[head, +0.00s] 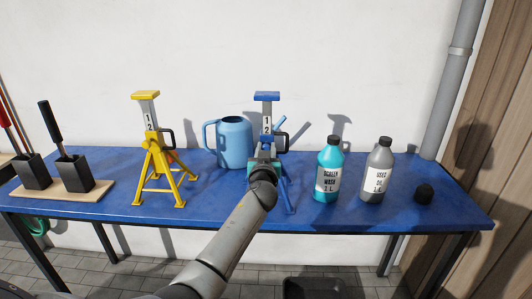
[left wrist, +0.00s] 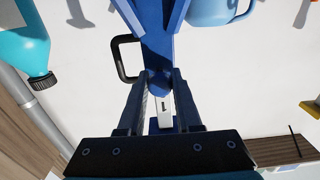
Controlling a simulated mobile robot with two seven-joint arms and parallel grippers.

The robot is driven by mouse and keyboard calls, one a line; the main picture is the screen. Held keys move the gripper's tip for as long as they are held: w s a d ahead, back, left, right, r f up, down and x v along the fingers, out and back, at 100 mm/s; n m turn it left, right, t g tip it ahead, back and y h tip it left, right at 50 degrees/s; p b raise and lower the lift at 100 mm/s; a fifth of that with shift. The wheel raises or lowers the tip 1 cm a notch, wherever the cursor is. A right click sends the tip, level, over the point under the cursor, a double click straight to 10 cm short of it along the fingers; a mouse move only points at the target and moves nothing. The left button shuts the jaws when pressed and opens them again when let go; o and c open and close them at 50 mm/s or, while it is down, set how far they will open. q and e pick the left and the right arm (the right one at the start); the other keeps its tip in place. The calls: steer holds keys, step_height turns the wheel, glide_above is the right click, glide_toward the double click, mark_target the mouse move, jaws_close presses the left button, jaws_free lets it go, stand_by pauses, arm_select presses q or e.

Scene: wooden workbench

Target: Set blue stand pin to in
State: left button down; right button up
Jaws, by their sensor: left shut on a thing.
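The blue stand (head: 267,99) stands upright on the workbench, its grey post marked 1 and 2 and its flat blue top raised. A black loop handle (head: 284,143) sticks out at its right side; it also shows in the left wrist view (left wrist: 122,60). My left gripper (head: 264,160) is in front of the stand and hides part of its body and legs. In the left wrist view my two fingers (left wrist: 163,88) are on either side of a blue part of the stand (left wrist: 158,45). The pin's shaft cannot be made out. My right gripper is not in view.
A yellow stand (head: 160,165) is at the left and a blue watering can (head: 234,142) just left of the blue stand. A teal bottle (head: 328,168), a grey bottle (head: 376,170) and a black cap (head: 424,193) are at the right. The blue benchtop's (head: 225,205) front middle is clear.

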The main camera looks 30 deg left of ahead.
arm_select(q)
steer(key=c, duration=0.6)
jaws_free()
steer(key=v, duration=1.5)
steer(key=shift+p, duration=0.45)
steer(key=shift+s, duration=0.1)
